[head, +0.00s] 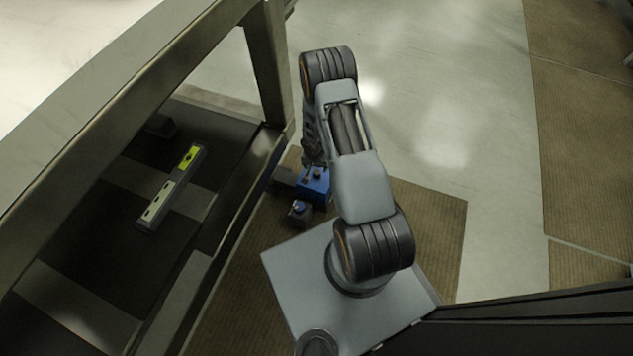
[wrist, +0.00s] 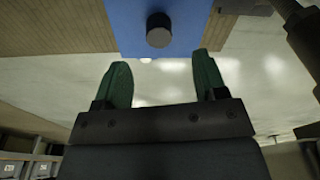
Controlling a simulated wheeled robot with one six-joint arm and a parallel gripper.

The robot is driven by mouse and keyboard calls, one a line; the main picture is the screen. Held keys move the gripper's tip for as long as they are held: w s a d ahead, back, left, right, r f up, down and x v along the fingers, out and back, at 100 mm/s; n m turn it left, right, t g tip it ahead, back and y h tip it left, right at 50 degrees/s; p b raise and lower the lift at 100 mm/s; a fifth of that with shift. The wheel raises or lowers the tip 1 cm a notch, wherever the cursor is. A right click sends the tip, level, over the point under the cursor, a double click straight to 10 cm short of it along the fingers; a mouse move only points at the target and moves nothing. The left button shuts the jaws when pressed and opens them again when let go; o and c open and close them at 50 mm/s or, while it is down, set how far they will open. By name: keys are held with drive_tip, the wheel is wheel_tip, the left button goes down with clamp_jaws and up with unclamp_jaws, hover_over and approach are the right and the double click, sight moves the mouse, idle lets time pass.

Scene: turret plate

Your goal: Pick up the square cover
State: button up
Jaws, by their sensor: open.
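A blue square cover with a round dark knob (wrist: 180,12) is at the top of the wrist view, just beyond my fingertips. My gripper (wrist: 161,72) is open, its two green fingers apart with nothing between them. The knob lies ahead of the gap, apart from both fingers. In the head view a blue block-like piece with a small knob (head: 314,190) shows beside my arm and is probably the same cover. The head view hides my gripper's fingers behind the arm.
A smaller grey piece with a blue top (head: 299,210) sits close by. A metal-framed bench (head: 222,215) fills the left, with a grey bar (head: 176,190) bearing yellow-green and pale panels inside it. A brown mat (head: 440,215) and open floor lie to the right.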

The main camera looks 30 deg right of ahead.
sight(317, 172)
drive_tip(key=shift+w+d+f+b, duration=0.15)
drive_tip(key=shift+f+b, duration=0.5)
drive_tip(key=shift+f, duration=1)
drive_tip(key=shift+w+d+f+b, duration=0.15)
drive_tip(key=shift+f+b, duration=0.45)
drive_tip(key=shift+f, duration=1)
drive_tip(key=shift+r, duration=0.1)
drive_tip(key=shift+c, duration=0.5)
clamp_jaws()
